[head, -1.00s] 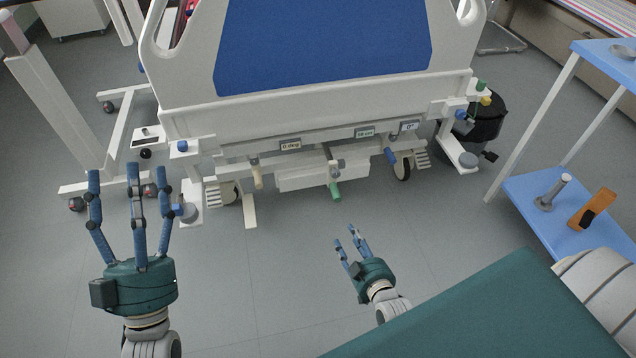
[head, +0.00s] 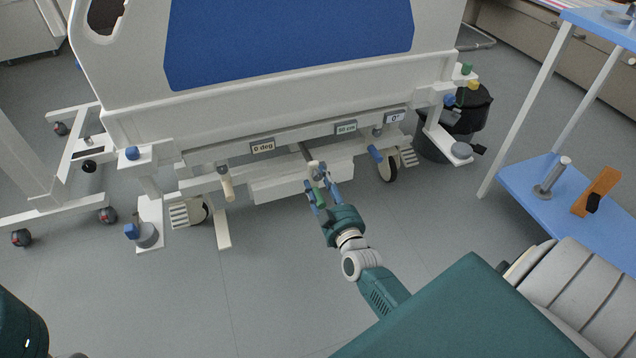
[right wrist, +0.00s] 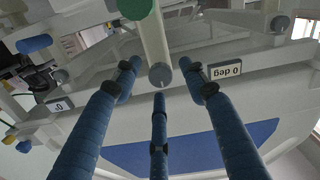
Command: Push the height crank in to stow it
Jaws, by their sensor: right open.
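The height crank (head: 319,198), with a green handle and a grey joint, sticks out from the bed end near the "60 cm" label (head: 346,128). My right gripper (head: 322,190) is open, its blue fingers on both sides of the crank. In the right wrist view the green handle (right wrist: 135,8) is at the top edge. The crank's round grey end (right wrist: 160,75) lies between the spread fingertips (right wrist: 160,80). Whether any finger touches it, I cannot tell. My left gripper's fingers are out of view.
A cream-handled crank (head: 227,184) hangs to the left and a blue-handled crank (head: 375,154) to the right. A blue shelf trolley (head: 530,185) and a black bin (head: 470,125) stand at the right. The floor before the bed is clear.

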